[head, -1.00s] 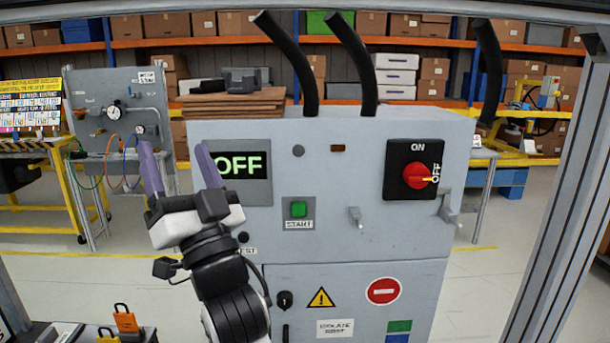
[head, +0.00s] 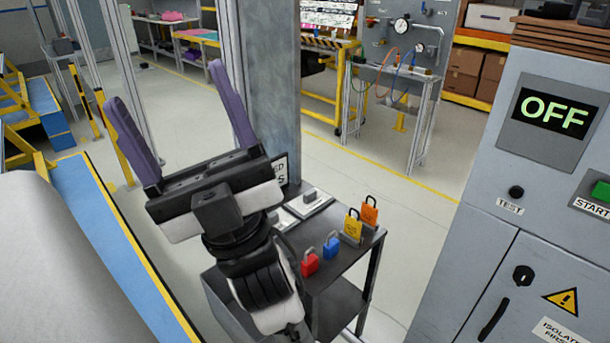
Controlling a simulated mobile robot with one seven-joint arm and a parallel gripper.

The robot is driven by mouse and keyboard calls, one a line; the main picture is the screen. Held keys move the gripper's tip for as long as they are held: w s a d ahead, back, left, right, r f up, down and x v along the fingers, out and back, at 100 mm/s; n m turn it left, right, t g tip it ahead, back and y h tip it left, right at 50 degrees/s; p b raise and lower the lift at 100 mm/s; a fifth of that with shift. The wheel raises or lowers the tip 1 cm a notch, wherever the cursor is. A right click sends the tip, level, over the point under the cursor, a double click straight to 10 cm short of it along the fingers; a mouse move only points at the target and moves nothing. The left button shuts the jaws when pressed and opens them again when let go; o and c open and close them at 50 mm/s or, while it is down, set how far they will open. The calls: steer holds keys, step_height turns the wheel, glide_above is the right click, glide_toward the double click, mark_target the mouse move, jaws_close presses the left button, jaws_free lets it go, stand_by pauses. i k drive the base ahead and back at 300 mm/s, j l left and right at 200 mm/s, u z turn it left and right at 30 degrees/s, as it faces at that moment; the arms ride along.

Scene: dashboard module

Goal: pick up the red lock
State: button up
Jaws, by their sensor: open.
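The red lock (head: 310,263) is a small red padlock with a dark shackle. It stands upright on the dark top of a small cart (head: 350,262) at the lower middle of the head view. My gripper (head: 160,80) is open and empty, its two purple fingers spread wide and pointing up. It shows above and to the left of the red lock in the picture, apart from it. My wrist and arm hide the cart's left part.
A blue lock (head: 331,246), a yellow lock (head: 353,227) and an orange lock (head: 369,212) stand in a row behind the red one. A grey metal post (head: 272,90) rises behind the cart. A grey cabinet (head: 475,250) with an OFF display stands at right.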

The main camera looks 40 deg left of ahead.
mark_target(310, 265)
steer(key=u, duration=1.05)
